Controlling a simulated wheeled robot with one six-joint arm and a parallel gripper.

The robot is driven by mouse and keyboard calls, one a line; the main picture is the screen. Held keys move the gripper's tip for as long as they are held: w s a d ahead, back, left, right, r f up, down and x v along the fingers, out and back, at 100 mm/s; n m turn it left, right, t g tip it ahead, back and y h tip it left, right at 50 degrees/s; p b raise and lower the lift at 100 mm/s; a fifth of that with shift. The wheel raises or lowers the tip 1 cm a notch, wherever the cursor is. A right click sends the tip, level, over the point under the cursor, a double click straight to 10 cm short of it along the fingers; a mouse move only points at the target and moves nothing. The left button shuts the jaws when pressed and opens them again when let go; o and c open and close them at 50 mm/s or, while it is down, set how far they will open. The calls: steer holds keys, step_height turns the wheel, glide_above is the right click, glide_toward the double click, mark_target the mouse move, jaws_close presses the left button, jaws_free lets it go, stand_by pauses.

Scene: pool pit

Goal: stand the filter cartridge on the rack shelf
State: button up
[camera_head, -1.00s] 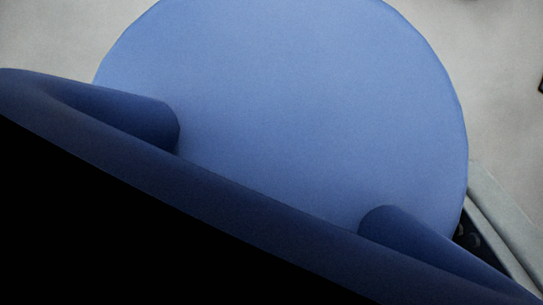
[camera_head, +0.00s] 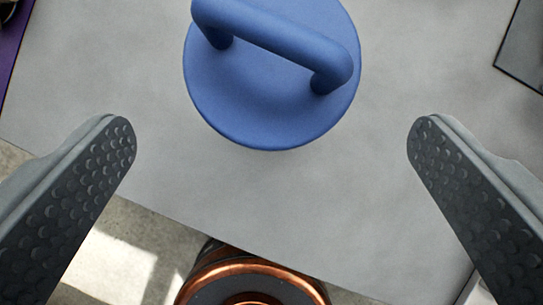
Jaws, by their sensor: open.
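A blue round top with a bar handle (camera_head: 280,38) shows at the upper middle, seen from above. I take it for the filter cartridge (camera_head: 262,115); its body below the top is hidden. It appears upright over a flat grey surface (camera_head: 110,100), which may be the rack shelf, though I cannot tell for sure. My gripper (camera_head: 272,132) is open, its two dimpled grey fingers wide apart at left and right. The fingers are clear of the handle, and nothing is between them in their grip.
A copper-rimmed round thing (camera_head: 250,272) sits at the bottom middle, past the grey surface's near edge. A dark-edged grey panel (camera_head: 525,50) lies at the upper right. A purple strip (camera_head: 12,50) runs along the upper left. The grey surface around the cartridge is mostly bare.

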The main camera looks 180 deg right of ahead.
steer(key=shift+v, duration=2.45)
